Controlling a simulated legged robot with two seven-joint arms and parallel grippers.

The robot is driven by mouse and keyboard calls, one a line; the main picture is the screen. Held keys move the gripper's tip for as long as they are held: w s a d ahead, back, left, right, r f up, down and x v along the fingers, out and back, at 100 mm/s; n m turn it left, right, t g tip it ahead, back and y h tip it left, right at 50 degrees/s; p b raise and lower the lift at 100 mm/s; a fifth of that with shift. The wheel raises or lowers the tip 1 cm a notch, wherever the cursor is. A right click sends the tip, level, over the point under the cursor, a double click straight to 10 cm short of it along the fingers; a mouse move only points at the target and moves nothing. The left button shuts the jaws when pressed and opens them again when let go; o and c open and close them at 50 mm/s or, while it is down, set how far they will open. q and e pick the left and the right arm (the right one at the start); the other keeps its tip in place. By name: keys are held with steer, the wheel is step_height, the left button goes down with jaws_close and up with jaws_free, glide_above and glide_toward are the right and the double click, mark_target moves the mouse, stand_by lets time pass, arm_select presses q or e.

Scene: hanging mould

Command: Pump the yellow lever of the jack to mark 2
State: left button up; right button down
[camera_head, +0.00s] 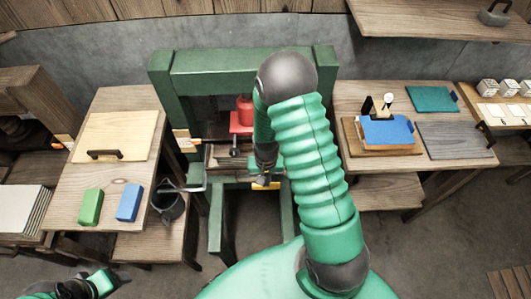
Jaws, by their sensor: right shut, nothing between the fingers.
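The green press frame (185,105) stands against the wall in the middle. A red jack body (244,112) shows inside it, partly behind my right arm. A yellow piece (262,186), which looks like the lever, shows low in the frame, right beside my right gripper (264,178). My right gripper points down and is shut with nothing in it. Whether it touches the yellow piece cannot be told. My right arm hides the right part of the press, and no mark scale can be read. My left arm (88,287) shows at the bottom left; its finger state is unclear.
A left bench (140,105) bears a handled board (110,138), a green block (90,206) and a blue block (129,203). A dark bucket (168,203) is beside it. A right bench (350,98) holds a blue board (386,131) and a grey board (455,138).

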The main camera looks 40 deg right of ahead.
step_height(320, 180, up, 14)
steer(key=f+p, duration=0.1)
steer(key=p, duration=1)
step_height(320, 180, down, 14)
steer(key=b, duration=1.1)
step_height(320, 180, up, 14)
steer(key=p, duration=1.2)
step_height(320, 180, down, 14)
steer(key=b, duration=1.1)
steer(key=shift+f, duration=0.1)
step_height(320, 180, up, 14)
steer(key=p, duration=1.1)
steer(key=shift+p, duration=0.3)
